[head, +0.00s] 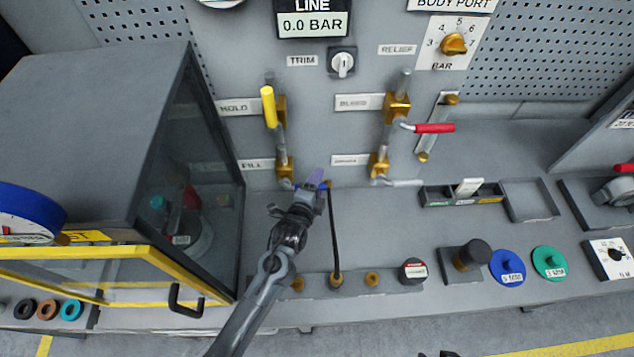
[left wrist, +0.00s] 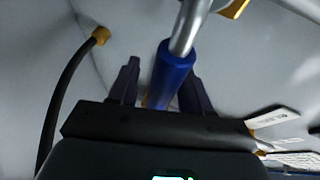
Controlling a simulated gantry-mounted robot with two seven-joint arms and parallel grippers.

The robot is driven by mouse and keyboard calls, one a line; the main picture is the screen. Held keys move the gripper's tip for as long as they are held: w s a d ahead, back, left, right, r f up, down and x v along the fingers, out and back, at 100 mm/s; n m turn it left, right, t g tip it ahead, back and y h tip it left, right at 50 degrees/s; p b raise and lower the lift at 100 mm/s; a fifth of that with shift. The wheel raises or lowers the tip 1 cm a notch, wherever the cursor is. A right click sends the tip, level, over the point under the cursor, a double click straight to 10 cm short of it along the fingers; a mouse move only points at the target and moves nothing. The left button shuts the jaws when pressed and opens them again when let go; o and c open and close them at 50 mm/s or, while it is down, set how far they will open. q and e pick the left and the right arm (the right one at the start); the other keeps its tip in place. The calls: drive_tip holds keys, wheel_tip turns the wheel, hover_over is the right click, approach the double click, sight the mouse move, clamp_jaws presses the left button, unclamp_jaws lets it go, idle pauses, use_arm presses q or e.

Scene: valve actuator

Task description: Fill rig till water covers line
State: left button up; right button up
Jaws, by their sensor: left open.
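The FILL valve (head: 284,168) sits low on the grey back panel, beside its label (head: 257,165). My left gripper (head: 315,180) is at this valve, in front of the panel. In the left wrist view the valve's blue handle (left wrist: 172,75) on a metal lever lies between my two dark, spread fingers; I cannot tell whether they touch it. The LINE display (head: 312,24) reads 0.0 BAR. A cabinet (head: 90,130) with dark windows stands at left, with a fixture (head: 185,225) dimly visible inside. I make out no water or fill line. My right gripper is not recognisable; only a small dark sliver shows at the bottom edge.
A yellow-handled HOLD valve (head: 268,107) is above the left gripper. A red-handled lever (head: 434,128) sticks out to the right. A black hose (head: 334,235) rises close beside the gripper. The yellow-framed cabinet door (head: 110,252) juts forward at left.

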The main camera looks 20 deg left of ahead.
use_arm(q)
drive_tip(key=shift+c, duration=0.4)
clamp_jaws()
